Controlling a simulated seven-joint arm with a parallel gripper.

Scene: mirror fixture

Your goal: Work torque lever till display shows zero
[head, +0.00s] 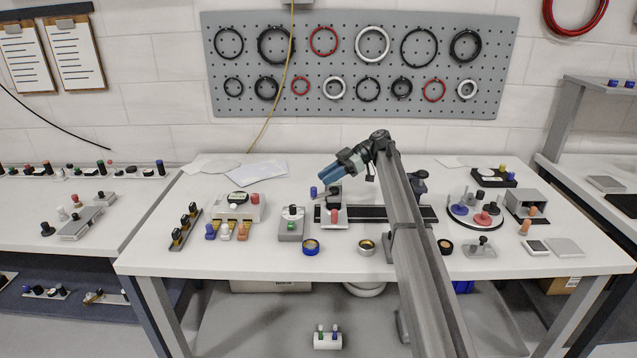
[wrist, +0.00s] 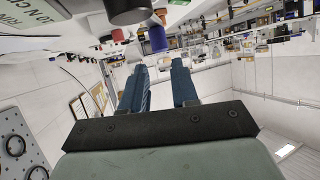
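A small light-grey fixture (head: 334,222) stands on the workbench below my gripper, with a dark part on top and a red part on its front. A blue knob (head: 313,191) sits at its upper left, apparently on the end of a lever. The knob also shows in the wrist view (wrist: 154,39), just beyond my fingertips, with a black cylinder (wrist: 128,10) beside it. My gripper (head: 322,175) has blue fingers, which are spread apart with nothing between them in the wrist view (wrist: 159,66). Contact with the knob is not visible. I cannot make out any display reading.
A grey box (head: 291,229) with a green button stands left of the fixture. A white box (head: 238,211) with a red button is farther left. A dark strip (head: 405,214) runs to the right.

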